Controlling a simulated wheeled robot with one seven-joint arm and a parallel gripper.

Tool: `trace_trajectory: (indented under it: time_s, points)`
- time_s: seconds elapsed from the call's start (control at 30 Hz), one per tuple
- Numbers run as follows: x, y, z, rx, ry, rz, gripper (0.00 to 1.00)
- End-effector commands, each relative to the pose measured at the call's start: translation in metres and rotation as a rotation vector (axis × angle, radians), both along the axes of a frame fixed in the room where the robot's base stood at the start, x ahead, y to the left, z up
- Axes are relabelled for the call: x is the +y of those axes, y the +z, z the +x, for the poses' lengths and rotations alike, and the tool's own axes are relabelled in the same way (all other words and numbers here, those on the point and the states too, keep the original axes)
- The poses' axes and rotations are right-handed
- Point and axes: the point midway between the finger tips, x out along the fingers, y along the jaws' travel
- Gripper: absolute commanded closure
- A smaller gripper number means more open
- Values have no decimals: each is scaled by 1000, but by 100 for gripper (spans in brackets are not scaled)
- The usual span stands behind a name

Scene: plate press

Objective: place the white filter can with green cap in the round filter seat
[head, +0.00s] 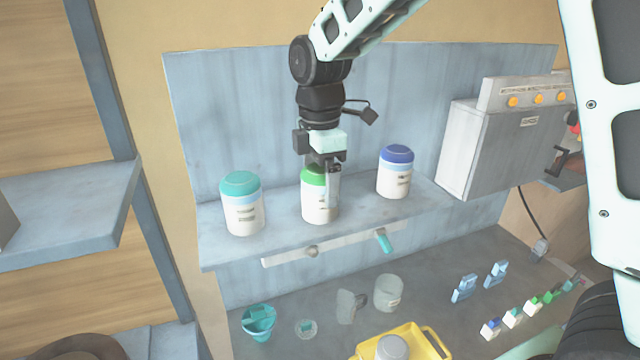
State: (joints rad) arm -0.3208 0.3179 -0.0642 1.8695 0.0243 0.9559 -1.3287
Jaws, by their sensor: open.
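The white filter can with green cap (314,209) stands upright on the grey shelf, between two other cans. My gripper (325,187) points down over it with open jaws. One finger hangs in front of the can's right side and hides part of its label and cap; the far finger is mostly hidden. I cannot tell whether the fingers touch the can. I cannot tell for sure which thing is the round filter seat; a small round piece (305,328) with a teal centre lies on the lower counter.
A teal-capped can (242,215) stands left and a blue-capped can (394,181) right on the shelf (275,228). A grey box with orange buttons (500,140) stands right. Below are a teal bucket (259,322), clear cup (388,293), yellow tray (432,345) and several small blocks.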

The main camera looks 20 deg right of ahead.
Motion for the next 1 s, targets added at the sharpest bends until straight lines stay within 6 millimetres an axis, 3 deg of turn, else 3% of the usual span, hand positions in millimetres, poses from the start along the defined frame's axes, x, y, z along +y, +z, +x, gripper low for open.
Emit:
trace_trajectory:
  time_s: [0.27,0.43,0.5,0.77,1.0]
  points:
    - [0,-3,0,-1,0,0,17]
    - [0,-3,0,-1,-1,0,64]
    - [0,-3,0,-2,-1,1,74]
    - [0,0,1,-3,-1,1,74]
    - [0,36,2,-9,-2,3,74]
